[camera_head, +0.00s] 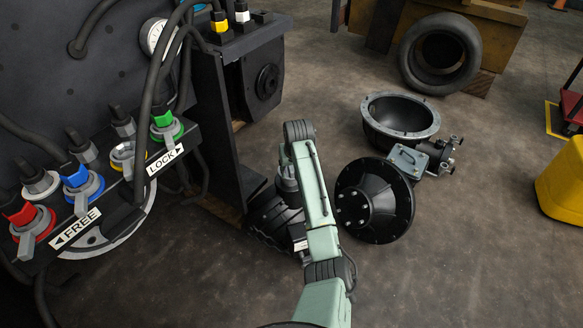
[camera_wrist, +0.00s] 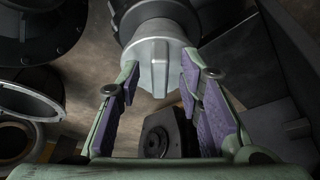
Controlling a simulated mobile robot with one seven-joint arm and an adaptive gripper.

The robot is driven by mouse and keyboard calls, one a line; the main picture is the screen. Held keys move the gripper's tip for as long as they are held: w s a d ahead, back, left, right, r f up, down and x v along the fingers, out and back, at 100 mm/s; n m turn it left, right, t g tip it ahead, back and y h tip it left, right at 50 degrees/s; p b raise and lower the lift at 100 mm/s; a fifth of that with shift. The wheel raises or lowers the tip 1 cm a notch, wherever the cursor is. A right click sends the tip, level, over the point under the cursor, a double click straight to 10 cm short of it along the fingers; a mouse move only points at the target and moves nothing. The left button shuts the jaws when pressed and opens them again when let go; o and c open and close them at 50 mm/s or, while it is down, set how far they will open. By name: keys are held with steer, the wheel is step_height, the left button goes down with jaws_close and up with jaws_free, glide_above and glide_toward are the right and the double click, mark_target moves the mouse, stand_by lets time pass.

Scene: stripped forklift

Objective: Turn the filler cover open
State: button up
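A light grey round cap with a raised ridge across its face, which looks like the filler cover (camera_wrist: 158,50), is at the top middle of the wrist view, on a dark round body. My gripper (camera_wrist: 161,76) is open, with its purple-padded fingers on either side of the ridge. Gaps show between the pads and the ridge, so it does not hold it. I cannot tell whether the tips touch the cap's rim. In the head view my green arm reaches down by the forklift's side, and the cover and fingers are not clearly visible there.
A black flanged hub (camera_head: 376,200) and an open round housing (camera_head: 400,117) lie close on the right. A yellow bin (camera_head: 563,180) stands far right. The front right floor is clear.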

jaws_close()
stand_by(0.3)
stand_by(0.5)
